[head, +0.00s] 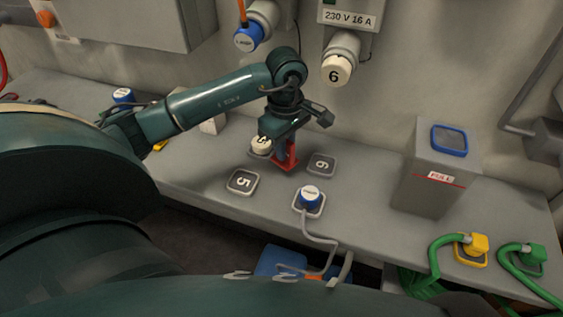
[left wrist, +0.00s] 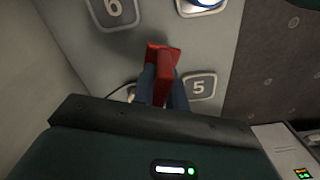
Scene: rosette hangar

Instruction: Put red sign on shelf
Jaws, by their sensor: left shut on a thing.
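The red sign (head: 292,158) shows in the head view below my left gripper (head: 281,148), just above or on the grey shelf; I cannot tell if it touches. In the left wrist view, the red sign (left wrist: 163,57) stands between the blue fingers of my left gripper (left wrist: 163,88), which is shut on it. The grey shelf (head: 375,220) runs along the wall. The sign is between the pads marked 5 (head: 242,182) and 6 (head: 322,164). A white-topped piece (head: 261,146) sits just left of the gripper, partly hidden. My right gripper is not in view.
A blue plug (head: 309,196) with a grey cable stands near the shelf's front edge. A grey bin (head: 436,175) marked FULL stands right. Yellow (head: 474,245) and green (head: 531,256) plugs with green cables are at far right. Wall sockets hang above the arm.

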